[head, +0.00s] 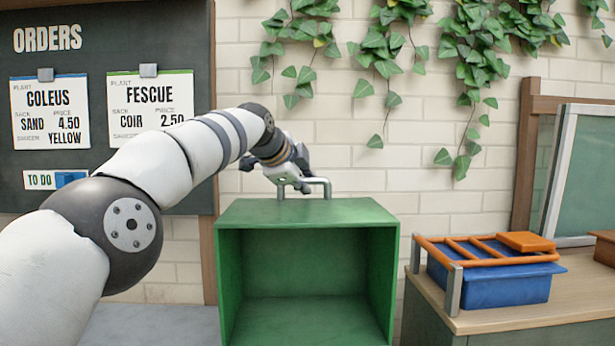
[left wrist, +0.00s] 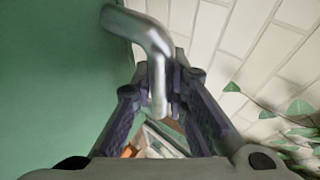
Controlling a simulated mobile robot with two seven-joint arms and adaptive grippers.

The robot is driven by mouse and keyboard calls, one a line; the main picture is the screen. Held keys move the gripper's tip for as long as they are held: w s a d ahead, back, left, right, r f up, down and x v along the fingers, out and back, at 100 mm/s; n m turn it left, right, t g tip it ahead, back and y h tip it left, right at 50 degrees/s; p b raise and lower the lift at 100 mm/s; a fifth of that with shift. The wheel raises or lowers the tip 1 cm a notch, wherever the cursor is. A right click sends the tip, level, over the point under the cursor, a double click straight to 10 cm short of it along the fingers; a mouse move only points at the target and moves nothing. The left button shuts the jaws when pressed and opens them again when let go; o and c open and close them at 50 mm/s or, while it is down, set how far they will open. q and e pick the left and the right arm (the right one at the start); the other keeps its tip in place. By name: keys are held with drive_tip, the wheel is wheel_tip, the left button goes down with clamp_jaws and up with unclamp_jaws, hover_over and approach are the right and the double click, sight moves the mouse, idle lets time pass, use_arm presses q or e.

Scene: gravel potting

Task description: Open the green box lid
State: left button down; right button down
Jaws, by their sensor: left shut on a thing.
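A green box-shaped body (head: 308,211) stands in the middle of the head view, its hollow, empty inside facing me. I cannot tell whether this hollow part is the lid or the box itself. A metal handle (head: 327,186) shows at its far upper edge. My left gripper (head: 302,186) reaches over from the left and is shut on that handle. In the left wrist view, both fingers (left wrist: 160,100) close around the bent bar of the handle (left wrist: 152,42), beside a green face (left wrist: 55,80). My right gripper is not in view.
At right, a wooden bench (head: 500,314) carries a blue tub (head: 505,285) with an orange rack (head: 480,251) on it. A framed pane (head: 582,175) leans behind. An orders board (head: 110,25) hangs at left. A brick wall (head: 340,120) with ivy stands close behind.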

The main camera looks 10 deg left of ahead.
use_arm(q)
drive_tip(key=shift+w+d+f, duration=0.1)
drive_tip(key=shift+w, duration=0.05)
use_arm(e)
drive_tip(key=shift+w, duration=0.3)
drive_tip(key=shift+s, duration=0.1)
use_arm(q)
drive_tip(key=c, duration=1.6)
unclamp_jaws()
drive_tip(key=shift+o, duration=0.2)
drive_tip(key=shift+s+r, duration=0.35)
drive_tip(key=shift+r, duration=0.05)
drive_tip(key=v, duration=0.9)
drive_tip(key=shift+s+f, duration=0.1)
drive_tip(key=shift+s, duration=0.35)
drive_tip(key=shift+s+a+r, duration=0.3)
drive_tip(key=shift+s+r, duration=0.2)
drive_tip(key=shift+r, duration=0.05)
